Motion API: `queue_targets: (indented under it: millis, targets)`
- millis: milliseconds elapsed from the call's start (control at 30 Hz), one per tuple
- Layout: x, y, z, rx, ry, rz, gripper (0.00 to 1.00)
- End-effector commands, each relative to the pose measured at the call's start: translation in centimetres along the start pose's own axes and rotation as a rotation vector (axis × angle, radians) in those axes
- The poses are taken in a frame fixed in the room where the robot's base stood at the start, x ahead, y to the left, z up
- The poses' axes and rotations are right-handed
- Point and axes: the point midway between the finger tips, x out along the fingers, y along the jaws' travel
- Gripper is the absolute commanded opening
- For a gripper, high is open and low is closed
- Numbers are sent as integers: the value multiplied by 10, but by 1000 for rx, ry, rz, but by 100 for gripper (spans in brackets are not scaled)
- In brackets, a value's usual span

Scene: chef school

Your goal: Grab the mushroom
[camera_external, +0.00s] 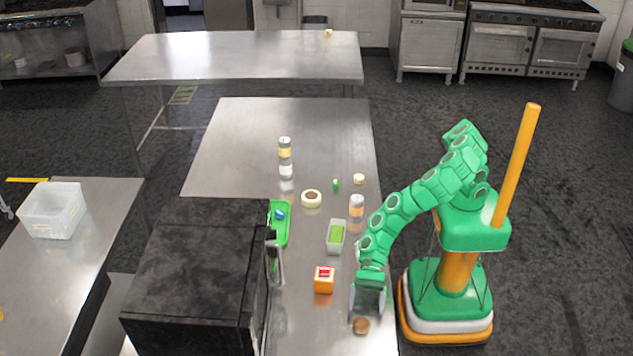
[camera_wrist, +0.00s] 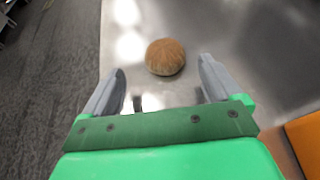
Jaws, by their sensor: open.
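The mushroom shows as a brown round thing (camera_wrist: 165,57) on the steel table in the wrist view, ahead of my fingertips and between their lines. In the external view the same brown thing (camera_external: 361,326) lies near the table's right edge, close to the front. My gripper (camera_external: 367,312) is just behind it in that view, low over the table. In the wrist view my gripper (camera_wrist: 158,82) is open with nothing between its fingers. Only the top of the brown thing shows, so no stem is visible.
An orange box (camera_external: 323,285) stands left of my gripper; its edge shows in the wrist view (camera_wrist: 305,140). A clear container (camera_external: 336,237), bottles (camera_external: 356,207) and a green tray (camera_external: 281,234) are farther back. A black oven (camera_external: 200,270) takes the table's left side.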

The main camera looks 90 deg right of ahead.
Motion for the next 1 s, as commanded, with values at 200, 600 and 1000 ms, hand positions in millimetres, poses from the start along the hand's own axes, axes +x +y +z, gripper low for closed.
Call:
queue_targets:
  millis: [200,600,1000]
  targets:
    - [14,-2,3,3,-4,4,92]
    - [48,-6,5,2,-1,1,92]
    - [50,-6,6,-1,-1,0,76]
